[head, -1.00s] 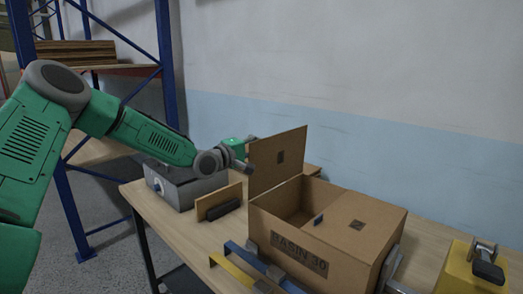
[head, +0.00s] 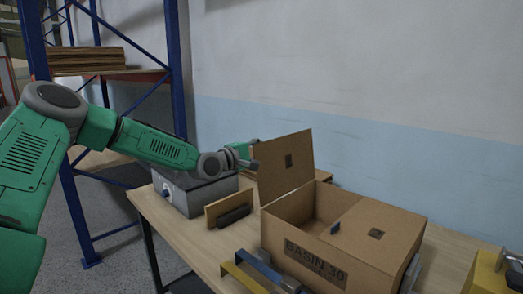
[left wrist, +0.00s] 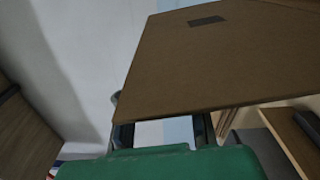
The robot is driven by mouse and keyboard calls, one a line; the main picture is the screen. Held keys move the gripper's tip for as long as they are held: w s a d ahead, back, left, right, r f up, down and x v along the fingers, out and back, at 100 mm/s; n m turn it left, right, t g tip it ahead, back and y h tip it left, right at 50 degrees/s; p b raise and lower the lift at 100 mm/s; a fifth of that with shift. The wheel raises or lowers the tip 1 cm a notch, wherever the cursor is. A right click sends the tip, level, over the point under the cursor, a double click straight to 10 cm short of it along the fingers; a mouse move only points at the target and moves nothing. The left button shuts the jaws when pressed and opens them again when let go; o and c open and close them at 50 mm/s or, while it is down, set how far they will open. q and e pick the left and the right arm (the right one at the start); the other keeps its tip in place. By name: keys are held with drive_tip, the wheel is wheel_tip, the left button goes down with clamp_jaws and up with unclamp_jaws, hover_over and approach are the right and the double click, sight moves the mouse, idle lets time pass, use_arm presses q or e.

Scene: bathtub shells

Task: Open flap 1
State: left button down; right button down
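A cardboard box (head: 290,246) printed "BASIN 30" stands on the workbench. One flap (head: 280,168) stands up at its left side, tilted a little outward, and also fills much of the left wrist view (left wrist: 215,60). The other flap (head: 376,236) lies over the right half. I cannot tell which is flap 1. My left gripper (head: 252,155) is at the upper left edge of the raised flap; the left wrist view (left wrist: 162,132) shows its fingers apart with wall visible between them, partly hidden by the flap. Whether it touches the flap is unclear. My right gripper is not in view.
A grey box (head: 198,192) and a small upright board (head: 226,206) with a dark block stand left of the carton. Blue and yellow handles (head: 252,274) lie in front. A yellow device (head: 490,272) is at the right. A blue rack (head: 180,70) stands behind.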

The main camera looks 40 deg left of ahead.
use_arm(q)
drive_tip(key=c, duration=1.8)
unclamp_jaws()
drive_tip(key=shift+f, duration=0.25)
drive_tip(key=shift+o, duration=0.3)
drive_tip(key=shift+w+a, duration=0.1)
drive_tip(key=shift+a, duration=0.05)
drive_tip(key=shift+a, duration=0.15)
drive_tip(key=s, duration=0.7)
drive_tip(key=shift+s+a+f, duration=0.15)
drive_tip(key=shift+a, duration=0.15)
